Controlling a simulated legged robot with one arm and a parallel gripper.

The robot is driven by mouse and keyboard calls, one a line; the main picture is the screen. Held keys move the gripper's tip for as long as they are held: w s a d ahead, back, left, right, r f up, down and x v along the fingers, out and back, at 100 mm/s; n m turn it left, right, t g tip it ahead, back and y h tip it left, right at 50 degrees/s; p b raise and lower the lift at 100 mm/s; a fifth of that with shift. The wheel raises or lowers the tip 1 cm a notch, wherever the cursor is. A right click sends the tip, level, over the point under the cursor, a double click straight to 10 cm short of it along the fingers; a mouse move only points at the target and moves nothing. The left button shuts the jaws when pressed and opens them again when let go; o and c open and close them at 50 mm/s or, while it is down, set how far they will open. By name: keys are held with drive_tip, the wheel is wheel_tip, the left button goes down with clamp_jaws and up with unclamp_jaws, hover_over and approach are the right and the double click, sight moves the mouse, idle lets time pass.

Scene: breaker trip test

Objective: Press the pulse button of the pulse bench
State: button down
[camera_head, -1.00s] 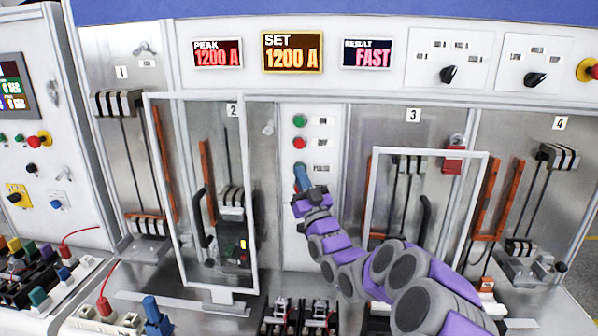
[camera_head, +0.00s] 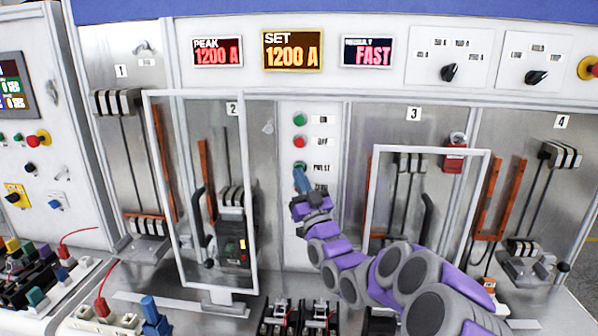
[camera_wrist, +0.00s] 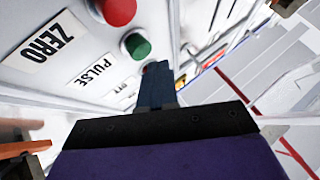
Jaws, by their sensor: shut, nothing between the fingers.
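The pulse bench has a narrow white button panel (camera_head: 289,225) in the middle of the head view. The green pulse button (camera_wrist: 137,45) shows clear of the fingers in the wrist view, in line with the PULSE label (camera_wrist: 92,72). In the head view my gripper (camera_head: 301,178) is at the height of the PULSE label (camera_head: 320,168) and hides most of that button. My gripper's blue fingers (camera_wrist: 155,85) are shut and empty. In the wrist view their tips overlap a reddish button by the OFF label. I cannot see the fingers touching any button.
A green button (camera_head: 299,120) and a red button (camera_head: 299,141) sit above the gripper. A red button (camera_wrist: 118,10) lies by the ZERO label. Clear-framed doors (camera_head: 252,190) stand left and right of the panel. Displays read PEAK 1200 A, SET 1200 A and RESULT FAST.

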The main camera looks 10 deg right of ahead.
drive_tip(key=s, duration=0.1)
drive_tip(key=s+a+b, duration=0.1)
drive_tip(key=s, duration=0.1)
drive_tip(key=s+b, duration=0.1)
drive_tip(key=shift+s+a, duration=0.3)
idle(0.6)
drive_tip(key=s+a+f+g+h, duration=0.3)
drive_tip(key=s+a+f+g, duration=0.1)
drive_tip(key=s+f+g, duration=1)
drive_tip(key=s+d+f+m+g+h, duration=0.1)
drive_tip(key=s+f+g, duration=0.2)
drive_tip(key=s, duration=0.9)
drive_tip(key=s+d+f+m+g, duration=0.1)
drive_tip(key=s+f+g, duration=0.2)
drive_tip(key=s, duration=0.9)
drive_tip(key=s+d+f+g+h, duration=0.1)
drive_tip(key=s+g, duration=0.5)
drive_tip(key=s, duration=0.6)
wheel_tip(320, 180, down, 2)
drive_tip(key=shift+s+d+f+m+h, duration=0.2)
drive_tip(key=shift+s+d+m+h, duration=0.1)
drive_tip(key=shift+d+m, duration=0.15)
